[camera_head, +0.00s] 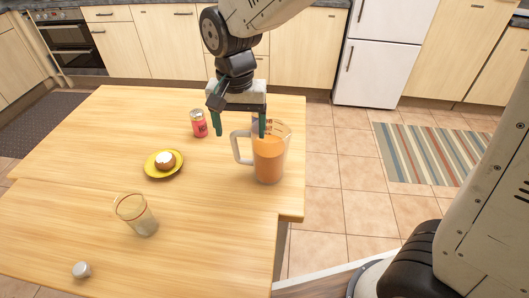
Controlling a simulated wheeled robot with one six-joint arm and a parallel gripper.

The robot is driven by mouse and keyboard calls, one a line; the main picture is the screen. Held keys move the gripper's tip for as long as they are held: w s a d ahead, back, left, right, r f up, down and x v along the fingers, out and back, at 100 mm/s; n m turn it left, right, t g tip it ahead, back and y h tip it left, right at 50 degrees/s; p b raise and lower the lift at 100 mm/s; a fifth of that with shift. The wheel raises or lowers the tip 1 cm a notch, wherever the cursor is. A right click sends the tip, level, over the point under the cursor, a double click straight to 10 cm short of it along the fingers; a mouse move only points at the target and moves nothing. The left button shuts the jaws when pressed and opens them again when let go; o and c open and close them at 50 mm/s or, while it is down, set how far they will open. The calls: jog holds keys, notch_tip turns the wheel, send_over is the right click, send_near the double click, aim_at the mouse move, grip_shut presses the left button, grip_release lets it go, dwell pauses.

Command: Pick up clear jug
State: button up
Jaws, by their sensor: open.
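The clear jug (270,162) stands upright near the right edge of the wooden table. It holds orange liquid and has a pale handle (241,147) on its left side. My gripper (239,130) is open above the jug's handle side, fingers pointing down. Its left finger is left of the handle, and its right finger overlaps the jug's rim in the picture. I cannot tell whether it touches the jug.
On the table (100,150) are a red can (199,124), a yellow plate (151,170) with an egg-like item (165,160), a clear glass (136,215) and a small white object (81,270). The table's right edge is close to the jug.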

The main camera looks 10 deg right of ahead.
notch_tip(320, 180, down, 4)
jog(key=shift+s+f, duration=0.1)
jog(key=shift+f, duration=0.05)
jog(key=c, duration=1.6)
jog(key=shift+r, duration=0.2)
jog(key=shift+r, duration=0.6)
notch_tip(320, 180, up, 2)
jog(key=shift+r, duration=0.15)
jog(key=s+d, duration=0.2)
jog(key=s, duration=0.2)
jog(key=s+d, duration=0.3)
jog(key=s, duration=0.2)
jog(key=s+d+r, duration=0.1)
jog(key=s+d, duration=0.1)
jog(key=s, duration=0.3)
jog(key=shift+d+r, duration=0.1)
jog(key=shift+d, duration=0.3)
